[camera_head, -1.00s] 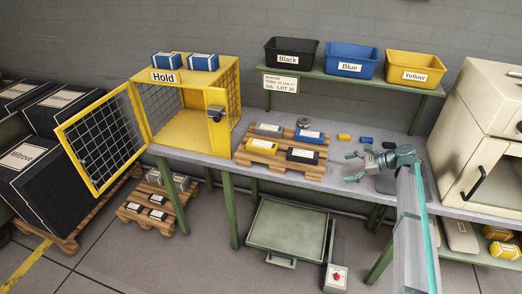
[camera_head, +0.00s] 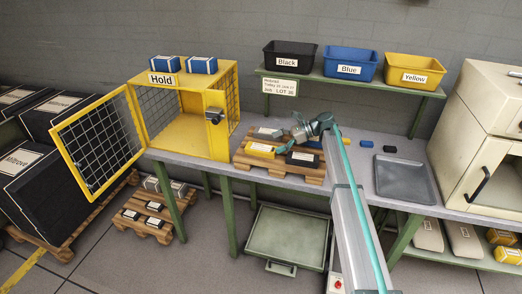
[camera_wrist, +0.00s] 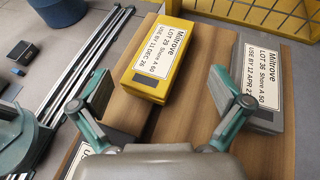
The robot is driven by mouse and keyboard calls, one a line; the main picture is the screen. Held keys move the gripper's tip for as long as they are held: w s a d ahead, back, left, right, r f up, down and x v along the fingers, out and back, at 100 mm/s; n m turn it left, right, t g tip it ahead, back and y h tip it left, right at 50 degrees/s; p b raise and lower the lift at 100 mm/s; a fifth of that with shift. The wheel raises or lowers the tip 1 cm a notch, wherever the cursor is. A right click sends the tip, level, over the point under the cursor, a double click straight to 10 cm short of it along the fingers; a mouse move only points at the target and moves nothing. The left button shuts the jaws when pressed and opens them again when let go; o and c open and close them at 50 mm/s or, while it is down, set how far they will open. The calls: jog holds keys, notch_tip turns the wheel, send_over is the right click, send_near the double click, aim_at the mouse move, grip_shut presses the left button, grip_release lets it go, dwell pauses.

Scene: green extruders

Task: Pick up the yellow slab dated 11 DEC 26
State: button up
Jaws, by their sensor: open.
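The yellow slab (camera_wrist: 150,73) lies flat on the wooden pallet in the wrist view, its white label reading USE BY 11 DEC 26. In the head view the yellow slab (camera_head: 260,148) is at the pallet's left front. My gripper (camera_wrist: 168,97) is open and empty, its fingers apart with the slab ahead of and between them. In the head view my gripper (camera_head: 286,143) hangs over the pallet, just right of the slab. A grey slab (camera_wrist: 250,75) with an APR date lies to the right in the wrist view.
The pallet (camera_head: 270,167) also bears a black slab (camera_head: 302,158). The yellow Hold cage (camera_head: 222,138) stands open to the left. A grey tray (camera_head: 405,178) and small blue (camera_head: 366,143) and black (camera_head: 390,149) pieces lie to the right.

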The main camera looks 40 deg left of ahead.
aim_at(263, 147)
jog(key=shift+p+x, duration=0.55)
jog(key=shift+x, duration=2.3)
jog(key=c, duration=1.9)
